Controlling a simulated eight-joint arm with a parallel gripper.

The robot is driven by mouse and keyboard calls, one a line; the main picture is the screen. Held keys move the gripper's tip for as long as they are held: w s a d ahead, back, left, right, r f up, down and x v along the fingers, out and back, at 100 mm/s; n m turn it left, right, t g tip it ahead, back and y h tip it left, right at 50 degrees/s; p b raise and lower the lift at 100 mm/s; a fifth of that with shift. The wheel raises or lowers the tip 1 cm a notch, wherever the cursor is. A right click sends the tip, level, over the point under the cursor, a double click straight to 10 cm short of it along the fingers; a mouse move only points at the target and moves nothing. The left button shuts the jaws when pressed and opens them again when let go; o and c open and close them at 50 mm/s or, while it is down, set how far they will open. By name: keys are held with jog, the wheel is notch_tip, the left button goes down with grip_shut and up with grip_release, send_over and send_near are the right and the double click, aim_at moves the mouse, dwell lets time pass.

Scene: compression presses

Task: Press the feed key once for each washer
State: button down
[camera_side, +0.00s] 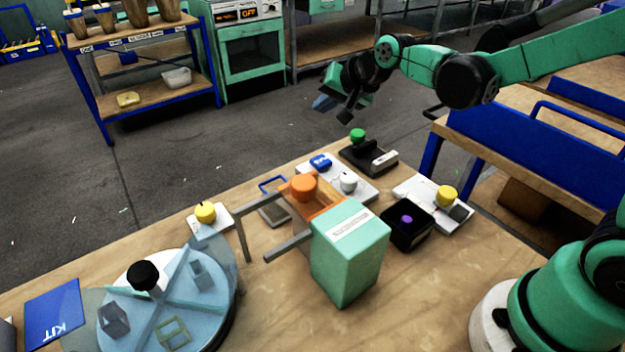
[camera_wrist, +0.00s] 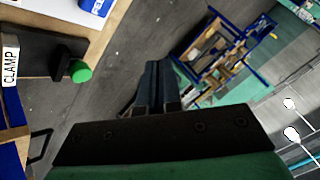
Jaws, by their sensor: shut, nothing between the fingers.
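My gripper (camera_side: 335,108) hangs in the air beyond the table's far edge, above the floor. In the wrist view its fingers (camera_wrist: 160,85) are together with nothing between them. Several keys stand on the table: a green knob (camera_side: 357,135) on a black base whose label reads CLAMP in the wrist view, a blue key (camera_side: 320,161) and a white knob (camera_side: 348,183) on one white plate, yellow knobs (camera_side: 446,196) (camera_side: 205,211), and a purple button (camera_side: 406,220) in a black box. I cannot make out any washers for certain.
A mint box (camera_side: 350,255) with an orange knob (camera_side: 303,187) behind it stands mid-table. A round turntable (camera_side: 135,275) with a black knob and several grey parts is at left, beside a blue KIT card (camera_side: 52,312). The bare table front is clear.

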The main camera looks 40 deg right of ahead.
aim_at(316, 157)
jog(key=shift+f, duration=4.4)
jog(key=shift+f, duration=0.4)
jog(key=shift+f, duration=0.5)
jog(key=shift+r, duration=0.95)
jog(key=shift+r, duration=2.5)
